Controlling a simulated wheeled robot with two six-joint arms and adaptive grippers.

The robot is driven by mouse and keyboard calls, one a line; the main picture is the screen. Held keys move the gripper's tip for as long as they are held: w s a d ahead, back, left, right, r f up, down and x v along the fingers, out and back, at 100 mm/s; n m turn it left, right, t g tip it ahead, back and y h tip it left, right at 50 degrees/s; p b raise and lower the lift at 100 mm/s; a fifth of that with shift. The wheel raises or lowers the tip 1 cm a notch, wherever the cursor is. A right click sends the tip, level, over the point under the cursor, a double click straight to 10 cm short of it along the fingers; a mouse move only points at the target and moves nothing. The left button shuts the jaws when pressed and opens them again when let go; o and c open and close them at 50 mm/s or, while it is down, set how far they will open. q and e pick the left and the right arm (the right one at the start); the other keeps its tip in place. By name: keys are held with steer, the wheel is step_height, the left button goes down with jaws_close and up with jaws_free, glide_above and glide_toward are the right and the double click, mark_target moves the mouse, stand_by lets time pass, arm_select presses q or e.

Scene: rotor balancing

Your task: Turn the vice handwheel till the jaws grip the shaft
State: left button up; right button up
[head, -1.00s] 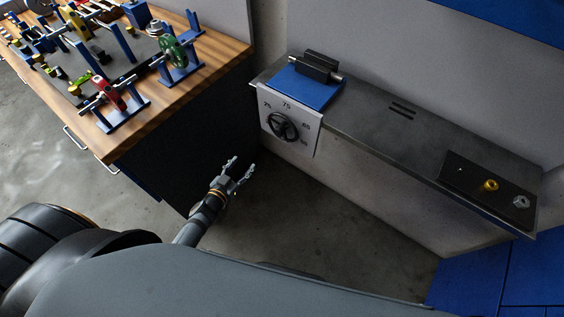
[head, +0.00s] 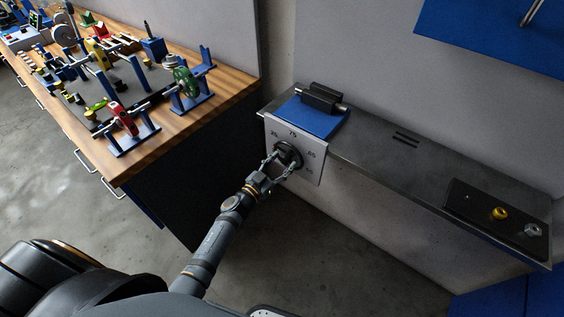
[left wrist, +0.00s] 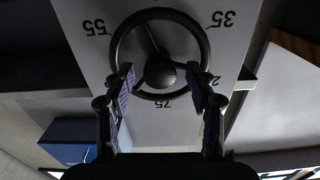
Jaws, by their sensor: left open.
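The black handwheel (head: 291,148) sits on the front of a pale dial panel (head: 312,174) marked with numbers. My left gripper (head: 281,162) is open at the wheel, reaching in from below left. In the left wrist view the handwheel (left wrist: 148,45) fills the upper middle, with its round hub between the two fingers of my left gripper (left wrist: 161,76). The fingertips overlap the rim in the picture; I cannot tell whether they touch it. The vice's dark jaws (head: 322,95) stand on a blue base (head: 309,118) above the panel. A light rod end shows at the jaws' right side. My right gripper is out of view.
A grey metal bench top (head: 400,165) runs right from the vice. A dark tray (head: 475,212) on it holds a yellow part (head: 499,213) and a silver nut (head: 532,230). A wooden workbench (head: 225,88) with colourful rotor stands is at the left.

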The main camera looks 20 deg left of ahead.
arm_select(q)
steer(key=shift+w, duration=0.25)
steer(key=c, duration=1.2)
steer(key=shift+o, duration=0.2)
steer(key=shift+r+m+p, duration=0.1)
steer(key=shift+m+p, duration=0.2)
steer(key=shift+m, duration=0.3)
steer(key=m, duration=0.3)
steer(key=o, duration=1.2)
steer(key=shift+c, duration=0.2)
steer(key=v, duration=1.2)
